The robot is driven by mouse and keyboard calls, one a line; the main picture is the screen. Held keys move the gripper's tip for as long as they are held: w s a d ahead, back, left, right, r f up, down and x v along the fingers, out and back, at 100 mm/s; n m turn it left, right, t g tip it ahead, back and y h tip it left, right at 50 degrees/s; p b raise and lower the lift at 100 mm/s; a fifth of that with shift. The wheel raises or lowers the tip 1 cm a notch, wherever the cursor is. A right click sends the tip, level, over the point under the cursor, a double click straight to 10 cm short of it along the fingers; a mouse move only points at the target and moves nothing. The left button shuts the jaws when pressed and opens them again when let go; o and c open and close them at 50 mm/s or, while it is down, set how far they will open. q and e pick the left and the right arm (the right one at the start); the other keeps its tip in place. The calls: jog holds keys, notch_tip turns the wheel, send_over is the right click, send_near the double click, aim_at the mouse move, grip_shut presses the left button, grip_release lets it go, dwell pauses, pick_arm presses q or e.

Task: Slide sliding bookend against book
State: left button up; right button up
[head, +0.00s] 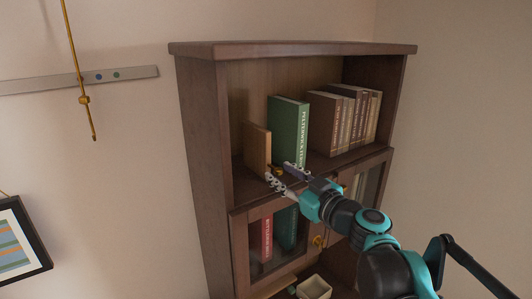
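The sliding bookend (257,148) is a light wooden upright panel on the upper open shelf, towards its left side. A green book (289,132) stands upright to its right, with a gap between their visible front edges. A small brass-coloured piece (276,171) shows low between the two, partly hidden by my gripper. My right gripper (278,172) is at the shelf's front edge, in front of the bookend and book. Its two fingers are apart, with the brass-coloured piece visible between or just behind their tips. I cannot tell whether they touch it. My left gripper is out of view.
Several brown books (345,120) stand on the right of the same shelf in the dark wooden bookcase (200,130). Below are glass-fronted doors (236,245) with books behind. A pale box (314,287) is lower down. A rail with a brass rod hangs left.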

aim_at(270, 165)
jog(key=p+x, duration=0.1)
jog(key=x, duration=0.5)
jog(key=shift+w+a, duration=0.25)
jog(key=shift+w, duration=0.05)
jog(key=shift+s+d, duration=0.15)
jog(key=shift+s, duration=0.05)
jog(key=shift+s+d, duration=0.1)
jog(key=shift+c, duration=1.1)
jog(key=shift+d, duration=0.1)
grip_shut()
